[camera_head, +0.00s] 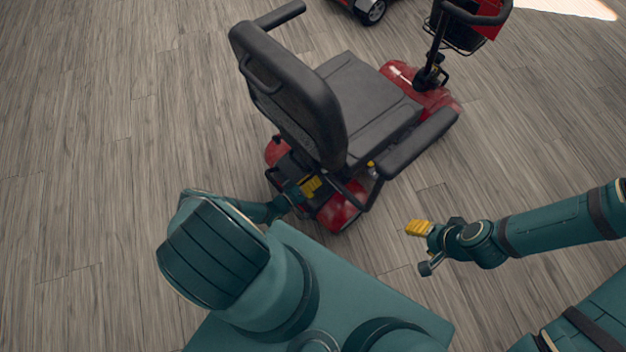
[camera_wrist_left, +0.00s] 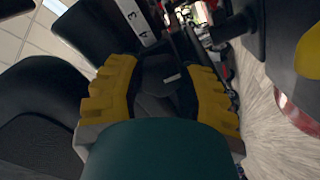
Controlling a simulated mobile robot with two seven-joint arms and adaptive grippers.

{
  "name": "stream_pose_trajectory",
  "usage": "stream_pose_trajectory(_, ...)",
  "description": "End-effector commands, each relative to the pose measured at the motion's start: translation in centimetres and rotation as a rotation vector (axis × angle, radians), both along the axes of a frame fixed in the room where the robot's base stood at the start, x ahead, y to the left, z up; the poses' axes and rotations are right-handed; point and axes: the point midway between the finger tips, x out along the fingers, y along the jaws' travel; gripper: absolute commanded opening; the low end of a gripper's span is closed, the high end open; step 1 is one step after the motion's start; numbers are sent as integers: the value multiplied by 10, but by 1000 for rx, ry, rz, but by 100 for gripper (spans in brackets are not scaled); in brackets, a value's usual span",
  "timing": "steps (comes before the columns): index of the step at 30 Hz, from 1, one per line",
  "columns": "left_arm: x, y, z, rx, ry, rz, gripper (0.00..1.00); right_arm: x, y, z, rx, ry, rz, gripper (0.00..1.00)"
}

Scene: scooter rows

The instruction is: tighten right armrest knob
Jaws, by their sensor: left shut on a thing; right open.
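A red mobility scooter (camera_head: 338,209) stands with its black seat back (camera_head: 290,95) toward me. Its right armrest (camera_head: 418,143) is on the right side of the seat. My left gripper (camera_head: 311,185) is low behind the seat. In the left wrist view its yellow fingers (camera_wrist_left: 160,90) are closed around a small dark part (camera_wrist_left: 163,82), which appears to be the armrest knob; its outline is hard to make out. In the head view the fingers and scooter frame hide this part. My right gripper (camera_head: 418,228) is open and empty above the floor, right of the scooter.
A small yellow piece (camera_head: 371,164) shows under the right armrest. The scooter's tiller and basket (camera_head: 458,35) are at the top right. Another scooter (camera_head: 372,10) is partly visible at the top. The wood-look floor (camera_head: 110,130) is clear on the left.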

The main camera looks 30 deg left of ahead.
Motion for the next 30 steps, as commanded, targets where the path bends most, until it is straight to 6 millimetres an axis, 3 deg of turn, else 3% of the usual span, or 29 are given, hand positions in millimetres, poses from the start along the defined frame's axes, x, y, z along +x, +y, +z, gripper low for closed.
stream_pose_trajectory(6,0,0,0,0,0,-1,3,0,0,0,0,0,0,56)
stream_pose_trajectory(7,0,0,0,0,0,-1,48,0,0,0,0,0,0,56)
stream_pose_trajectory(9,0,0,0,0,0,-1,71,0,0,0,0,0,0,56)
stream_pose_trajectory(21,-5,2,0,-1,1,1,71,0,0,0,0,0,0,56)
stream_pose_trajectory(30,-55,17,-1,-1,4,2,71,0,0,0,0,0,0,56)
